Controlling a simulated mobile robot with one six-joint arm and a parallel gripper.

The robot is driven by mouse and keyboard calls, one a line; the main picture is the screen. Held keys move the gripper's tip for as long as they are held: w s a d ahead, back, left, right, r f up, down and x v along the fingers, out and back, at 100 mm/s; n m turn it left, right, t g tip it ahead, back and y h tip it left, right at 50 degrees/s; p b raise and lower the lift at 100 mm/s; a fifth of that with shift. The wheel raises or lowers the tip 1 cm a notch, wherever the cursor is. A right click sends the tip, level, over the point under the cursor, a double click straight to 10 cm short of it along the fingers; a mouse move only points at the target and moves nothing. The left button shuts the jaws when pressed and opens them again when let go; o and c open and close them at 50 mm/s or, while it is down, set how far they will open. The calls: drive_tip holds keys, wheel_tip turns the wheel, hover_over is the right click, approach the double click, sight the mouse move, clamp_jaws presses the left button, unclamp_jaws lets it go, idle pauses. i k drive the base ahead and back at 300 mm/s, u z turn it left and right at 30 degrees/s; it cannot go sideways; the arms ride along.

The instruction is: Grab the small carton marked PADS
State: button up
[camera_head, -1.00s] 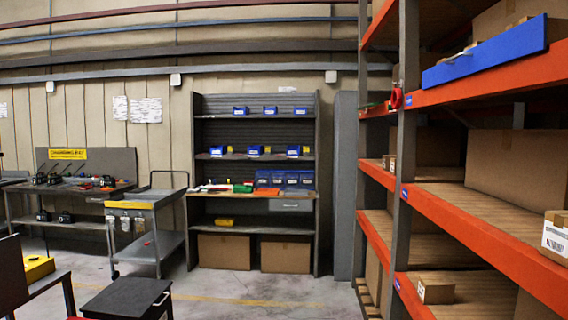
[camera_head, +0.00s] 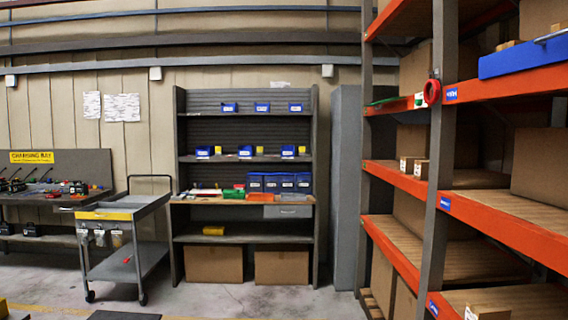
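I cannot read the word PADS on any carton. Two small cartons stand side by side on a middle shelf of the orange rack at right, a left one (camera_head: 407,165) and a right one (camera_head: 421,169), each with a pale label too small to read. Another small carton (camera_head: 487,312) sits on a lower shelf, cut off by the bottom edge of the picture. My gripper is not in view.
The orange-beamed rack (camera_head: 500,222) fills the right side, with a blue bin (camera_head: 523,58) up high. A grey cart (camera_head: 128,262) stands at left, before a shelving unit with a wooden worktop (camera_head: 237,200). Concrete floor (camera_head: 250,299) is open in the middle.

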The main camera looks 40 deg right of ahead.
sight(407, 162)
drive_tip(key=i, duration=0.65)
drive_tip(key=z, duration=2.3)
drive_tip(key=i, duration=0.6)
drive_tip(key=k, duration=0.6)
drive_tip(key=u, duration=0.2)
drive_tip(key=i, duration=0.5)
drive_tip(key=z, duration=0.1)
